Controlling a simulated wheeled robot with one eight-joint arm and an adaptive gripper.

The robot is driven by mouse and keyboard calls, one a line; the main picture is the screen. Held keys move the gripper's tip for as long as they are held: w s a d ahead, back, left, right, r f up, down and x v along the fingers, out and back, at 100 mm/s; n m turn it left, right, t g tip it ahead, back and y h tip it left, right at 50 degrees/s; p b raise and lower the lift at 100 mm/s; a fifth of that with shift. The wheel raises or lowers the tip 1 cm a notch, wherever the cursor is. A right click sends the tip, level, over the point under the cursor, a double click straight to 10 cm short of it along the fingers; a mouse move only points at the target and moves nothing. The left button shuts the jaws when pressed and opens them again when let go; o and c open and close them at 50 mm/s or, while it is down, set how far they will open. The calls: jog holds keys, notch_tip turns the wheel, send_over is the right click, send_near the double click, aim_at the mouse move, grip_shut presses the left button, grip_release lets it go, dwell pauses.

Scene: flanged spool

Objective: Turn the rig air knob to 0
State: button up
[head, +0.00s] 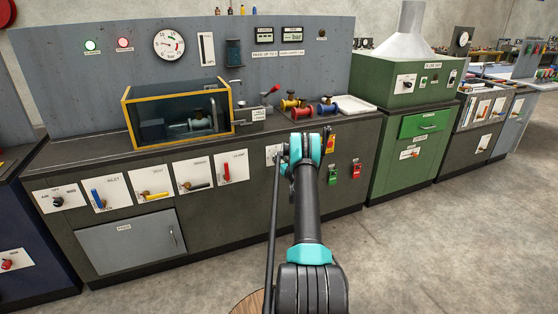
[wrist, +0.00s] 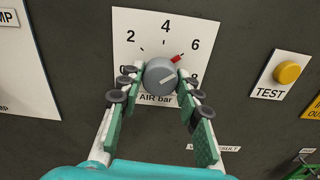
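The rig air knob (wrist: 160,77) is a round grey knob on a white dial plate (wrist: 128,30) lettered "AIR bar". Contact is not clear. In the head view my gripper (head: 300,150) hides the knob at the bench front.
A yellow TEST button (wrist: 288,72) is right of the dial. Red (head: 355,171) and green (head: 333,174) switches are on the bench front. Several coloured valve handles line the left, including a blue one (head: 98,198).

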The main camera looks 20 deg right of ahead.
jog(key=c, duration=0.5)
jog(key=shift+c, duration=0.2)
